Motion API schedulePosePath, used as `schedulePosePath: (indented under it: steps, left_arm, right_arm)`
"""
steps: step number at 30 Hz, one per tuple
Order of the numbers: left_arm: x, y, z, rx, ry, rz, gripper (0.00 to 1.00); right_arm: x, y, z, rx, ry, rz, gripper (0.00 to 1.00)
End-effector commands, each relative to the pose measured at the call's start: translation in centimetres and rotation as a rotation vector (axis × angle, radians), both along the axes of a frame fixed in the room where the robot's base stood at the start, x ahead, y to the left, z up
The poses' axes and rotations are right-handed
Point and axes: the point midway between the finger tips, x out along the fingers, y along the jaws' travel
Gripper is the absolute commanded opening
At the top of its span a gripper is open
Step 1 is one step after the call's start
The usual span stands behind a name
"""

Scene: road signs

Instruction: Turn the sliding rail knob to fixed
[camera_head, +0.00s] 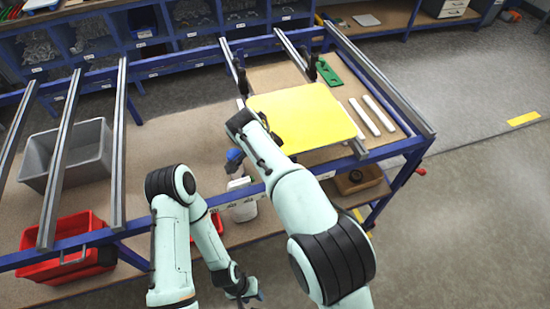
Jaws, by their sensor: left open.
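A blue-framed workbench (400,148) carries several grey metal rails. A small red knob (420,171) sticks out at the frame's right end; its setting is too small to read. Black clamps (312,68) sit on the rails behind a yellow sign plate (302,115). My left gripper (252,296) is low in front of the bench, open and apart from the rails and knob; its fingers are small and partly dark. My right arm reaches up over the bench's front edge near the yellow plate.
A grey bin (80,157) stands left under the rails, and a red bin (62,250) sits lower. White bars (370,115) and a green part (328,72) lie right of the plate. Shelves stand behind. The floor (480,220) to the right is clear.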

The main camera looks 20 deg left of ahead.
Motion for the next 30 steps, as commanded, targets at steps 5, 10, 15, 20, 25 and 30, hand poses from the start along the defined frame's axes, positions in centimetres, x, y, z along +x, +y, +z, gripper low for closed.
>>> schedulePosePath:
  steps: [5, 10, 15, 20, 25, 30]
  left_arm:
    - [0.13, 0.0, 0.18, 0.0, -0.001, 0.0, 0.43]
    - [0.12, 0.0, 0.18, 0.0, -0.001, 0.0, 0.43]
    - [0.12, 0.0, 0.17, 0.0, -0.001, 0.0, 0.43]
    - [0.12, 0.0, 0.17, 0.0, -0.001, 0.0, 0.43]
    - [0.12, 0.0, 0.18, 0.0, -0.001, 0.0, 0.43]
    - [0.16, 0.0, 0.23, 0.0, -0.002, 0.0, 0.43]
  right_arm:
    - [-0.01, 0.03, -0.04, 0.001, 0.002, -0.024, 0.09]
    - [-0.01, 0.02, -0.08, 0.0, 0.001, -0.028, 0.1]
    - [-0.01, 0.01, -0.1, 0.0, 0.001, -0.027, 0.09]
    - [-0.01, 0.01, -0.1, 0.0, 0.001, -0.027, 0.64]
    - [0.0, 0.01, -0.07, 0.001, 0.001, -0.026, 0.64]
    - [-0.1, 0.14, 0.38, 0.001, -0.001, -0.024, 0.64]
